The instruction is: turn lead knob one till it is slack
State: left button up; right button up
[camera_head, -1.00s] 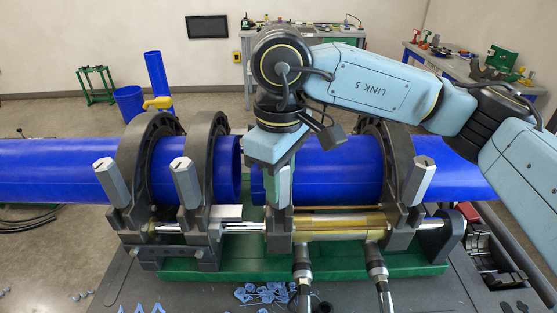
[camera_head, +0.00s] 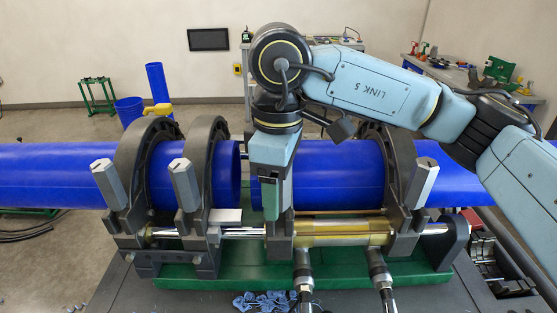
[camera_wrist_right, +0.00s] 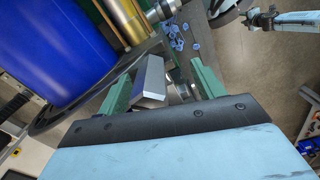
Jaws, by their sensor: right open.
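Several grey hexagonal knobs stand on the black clamps: a far left knob (camera_head: 109,184), a second knob (camera_head: 185,184) and a far right knob (camera_head: 419,184). Another knob (camera_wrist_right: 151,82) lies between the two green fingers of my right gripper (camera_wrist_right: 163,76) in the right wrist view. The fingers are open, one on each side of this knob. In the head view my right gripper (camera_head: 270,203) points down at the clamp right of the pipe gap and hides most of its knob. I cannot tell which knob is number one. My left gripper is out of view.
Blue pipes (camera_head: 55,175) run through the clamps. Below are a brass-coloured cylinder (camera_head: 340,228), two hose fittings (camera_head: 378,268) and a green base (camera_head: 225,268). Small blue scraps (camera_head: 262,301) lie in front. A yellow-handled part (camera_head: 158,109) stands behind the left clamps.

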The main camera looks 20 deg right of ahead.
jog(key=o, duration=0.3)
jog(key=shift+w+d+r, duration=0.2)
jog(key=shift+r, duration=0.1)
jog(key=r+p, duration=0.2)
jog(key=r, duration=0.1)
jog(key=w+r, duration=0.1)
jog(key=r, duration=0.1)
jog(key=shift+d+p, duration=0.2)
jog(key=shift+p, duration=0.2)
jog(key=shift+s+a+r, duration=0.1)
jog(key=shift+s+r, duration=0.15)
jog(key=shift+r, duration=0.05)
jog(key=shift+f, duration=0.1)
jog(key=shift+c, duration=0.3)
